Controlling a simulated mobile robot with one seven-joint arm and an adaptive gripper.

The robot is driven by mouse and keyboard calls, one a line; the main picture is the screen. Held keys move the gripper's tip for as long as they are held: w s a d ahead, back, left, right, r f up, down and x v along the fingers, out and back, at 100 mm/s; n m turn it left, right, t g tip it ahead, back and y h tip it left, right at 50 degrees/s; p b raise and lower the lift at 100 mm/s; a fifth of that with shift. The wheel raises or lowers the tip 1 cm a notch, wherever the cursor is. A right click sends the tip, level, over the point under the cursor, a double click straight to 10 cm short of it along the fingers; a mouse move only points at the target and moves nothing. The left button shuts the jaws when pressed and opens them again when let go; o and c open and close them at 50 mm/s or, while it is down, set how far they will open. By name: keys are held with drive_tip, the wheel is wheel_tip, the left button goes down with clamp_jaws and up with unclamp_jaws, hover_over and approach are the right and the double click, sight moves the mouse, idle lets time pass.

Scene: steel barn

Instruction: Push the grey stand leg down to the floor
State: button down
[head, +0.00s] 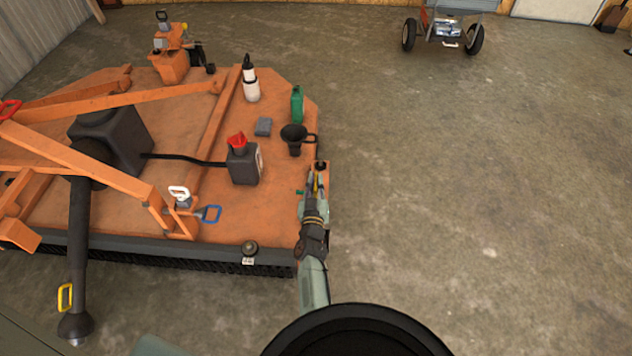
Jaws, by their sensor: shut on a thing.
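My gripper (317,184) is in the head view at the right edge of the orange mower deck (275,205). Its jaws are shut on a small part there, which looks like the grey stand leg. The jaws and wrist hide most of the leg, and its foot and the floor under it are out of sight. A small dark knob (320,165) shows just beyond the fingertips, beside an orange bracket at the deck edge. I cannot tell how low the leg stands.
A black funnel (294,135), a green bottle (297,104), a grey jug (244,164) with a red top and a white bottle (250,84) stand on the deck near my arm. The concrete floor to the right is clear up to a wheeled cart (445,28).

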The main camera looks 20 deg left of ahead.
drive_tip(key=shift+f, duration=0.1)
wheel_tip(320, 180, down, 10)
drive_tip(key=b, duration=0.8)
drive_tip(key=shift+a+f, duration=0.1)
drive_tip(key=c, duration=1.7)
unclamp_jaws()
drive_tip(key=shift+f, duration=0.1)
drive_tip(key=shift+o, duration=0.2)
